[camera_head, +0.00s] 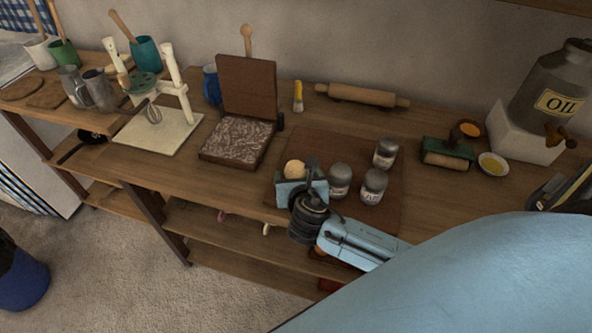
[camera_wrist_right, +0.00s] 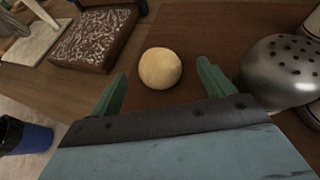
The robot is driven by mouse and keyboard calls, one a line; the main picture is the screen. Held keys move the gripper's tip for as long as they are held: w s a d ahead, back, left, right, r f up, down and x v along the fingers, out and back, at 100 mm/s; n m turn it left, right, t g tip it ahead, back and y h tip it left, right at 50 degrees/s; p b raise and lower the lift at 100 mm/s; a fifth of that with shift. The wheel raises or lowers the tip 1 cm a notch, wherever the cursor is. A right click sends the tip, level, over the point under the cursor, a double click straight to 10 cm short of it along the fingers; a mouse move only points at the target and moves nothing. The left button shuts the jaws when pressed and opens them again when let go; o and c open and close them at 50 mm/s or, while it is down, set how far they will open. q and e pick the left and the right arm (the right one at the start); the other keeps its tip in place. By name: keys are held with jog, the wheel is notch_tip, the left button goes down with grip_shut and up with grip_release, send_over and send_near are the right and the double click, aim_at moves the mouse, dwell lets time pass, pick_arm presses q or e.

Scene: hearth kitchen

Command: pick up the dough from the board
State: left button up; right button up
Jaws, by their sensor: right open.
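The dough (camera_head: 295,168) is a small pale ball on the dark brown board (camera_head: 312,142), near the board's left side. In the right wrist view the dough (camera_wrist_right: 160,68) lies just beyond and between my fingertips, with nothing touching it. My right gripper (camera_head: 300,180) is open and empty, close to the dough on its near side. Its two green fingers also show in the right wrist view (camera_wrist_right: 162,82). In the head view the gripper hides the near side of the dough. My left gripper is in neither view.
Several metal shakers (camera_head: 340,181) stand on the board just right of my right gripper; one looms close in the right wrist view (camera_wrist_right: 283,72). A dark wooden box with a patterned block (camera_head: 237,139) stands left of the board. A rolling pin (camera_head: 362,95) lies behind.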

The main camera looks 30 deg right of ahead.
aim_at(294, 162)
jog(key=b+x, duration=0.1)
jog(key=x, duration=0.3)
jog(key=shift+w+d+f, duration=0.1)
jog(key=shift+w, duration=0.3)
jog(key=c, duration=0.8)
